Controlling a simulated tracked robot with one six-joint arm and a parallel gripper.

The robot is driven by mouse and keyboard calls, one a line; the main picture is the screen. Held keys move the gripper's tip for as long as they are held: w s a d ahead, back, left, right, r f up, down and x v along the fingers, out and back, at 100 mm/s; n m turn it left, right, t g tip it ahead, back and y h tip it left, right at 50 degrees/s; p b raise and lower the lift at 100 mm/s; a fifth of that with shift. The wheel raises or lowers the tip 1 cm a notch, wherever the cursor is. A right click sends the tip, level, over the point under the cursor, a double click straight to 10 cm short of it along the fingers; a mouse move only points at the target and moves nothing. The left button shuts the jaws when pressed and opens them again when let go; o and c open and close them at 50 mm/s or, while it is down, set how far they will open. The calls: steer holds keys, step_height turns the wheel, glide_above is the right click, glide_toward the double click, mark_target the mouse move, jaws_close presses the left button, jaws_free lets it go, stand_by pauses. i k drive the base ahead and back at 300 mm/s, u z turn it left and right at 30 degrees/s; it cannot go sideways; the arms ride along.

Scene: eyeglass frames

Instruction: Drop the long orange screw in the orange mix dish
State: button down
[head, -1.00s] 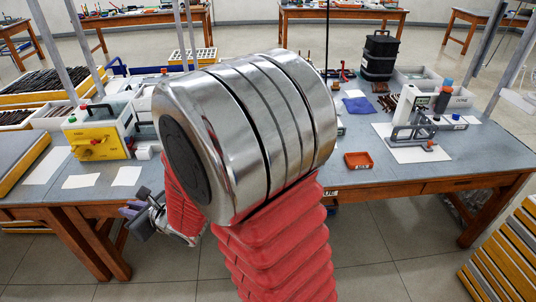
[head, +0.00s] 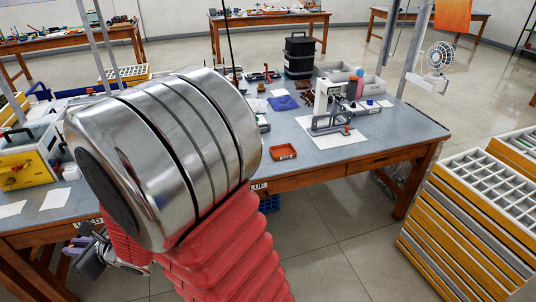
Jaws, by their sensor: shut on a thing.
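A small orange dish (head: 283,152) sits near the front edge of the grey workbench, right of my big silver arm joint. It looks empty from here. My gripper (head: 88,252) is low at the left, in front of the bench edge and well apart from the dish. It is partly hidden by my own red arm. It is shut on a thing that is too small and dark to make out. I cannot pick out the long orange screw in this view.
The grey workbench (head: 395,140) holds a white stand on a sheet (head: 335,128), a black case (head: 299,54), a blue cloth (head: 283,103) and a yellow-fronted machine (head: 22,168). Stacked compartment trays (head: 485,205) stand at the right. The floor before the bench is clear.

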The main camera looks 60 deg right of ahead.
mark_target(283, 152)
steer(key=z, duration=1.15)
steer(key=i, duration=0.8)
steer(key=z, duration=0.25)
